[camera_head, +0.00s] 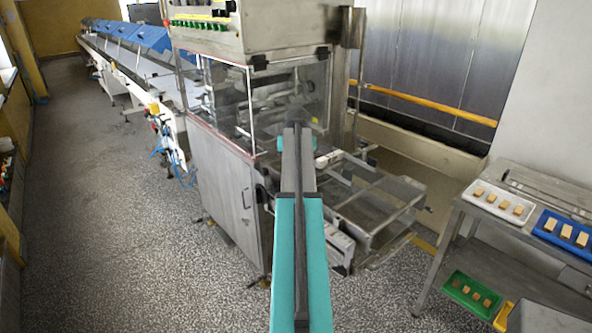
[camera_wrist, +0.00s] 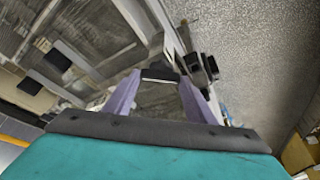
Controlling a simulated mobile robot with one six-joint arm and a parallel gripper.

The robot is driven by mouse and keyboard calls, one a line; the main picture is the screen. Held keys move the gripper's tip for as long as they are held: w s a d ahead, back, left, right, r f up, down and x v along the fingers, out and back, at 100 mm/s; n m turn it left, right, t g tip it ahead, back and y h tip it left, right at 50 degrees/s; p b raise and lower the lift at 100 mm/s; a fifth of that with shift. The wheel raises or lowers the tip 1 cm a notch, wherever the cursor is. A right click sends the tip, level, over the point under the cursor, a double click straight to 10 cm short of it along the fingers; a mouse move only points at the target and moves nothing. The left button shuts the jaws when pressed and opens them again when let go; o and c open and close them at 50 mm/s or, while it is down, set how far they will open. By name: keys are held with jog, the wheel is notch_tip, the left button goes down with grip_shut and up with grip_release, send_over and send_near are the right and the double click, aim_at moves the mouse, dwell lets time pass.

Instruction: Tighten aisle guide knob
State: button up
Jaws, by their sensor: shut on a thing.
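In the wrist view my gripper (camera_wrist: 159,78) shows two pale purple fingers, shut on a small black piece (camera_wrist: 160,75) with a light lower edge. This piece appears to be the aisle guide knob; its shape is mostly hidden by the fingers and the angle. Two more black blocks (camera_wrist: 202,68) sit just right of the right finger on the machine's edge. In the head view my teal arm reaches forward to the steel enrober (camera_head: 228,170), and the arm hides my fingertips and the held piece.
A wire-frame conveyor section (camera_head: 375,213) juts out right of my arm. A steel table (camera_head: 450,240) at the right bears a white tray (camera_head: 476,197) and a blue tray (camera_head: 570,250); a green tray (camera_head: 452,293) is lower down. The speckled floor (camera_head: 90,220) at left is clear.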

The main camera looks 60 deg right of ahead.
jog(key=m, duration=0.2)
jog(key=m+g+b, duration=0.1)
jog(key=m+g, duration=0.1)
jog(key=m, duration=0.1)
jog(key=shift+w+a+f+m+h, duration=0.1)
jog(key=shift+w+a+m+h, duration=0.05)
jog(key=shift+w+m+h, duration=0.2)
jog(key=shift+w+m+g+b, duration=0.2)
jog(key=shift+m+g+b, duration=0.6)
jog(key=shift+m, duration=1.45)
jog(key=o, duration=1)
jog(key=shift+o, duration=0.2)
jog(key=shift+s, duration=0.1)
jog(key=b+v, duration=0.3)
jog(key=v, duration=1.1)
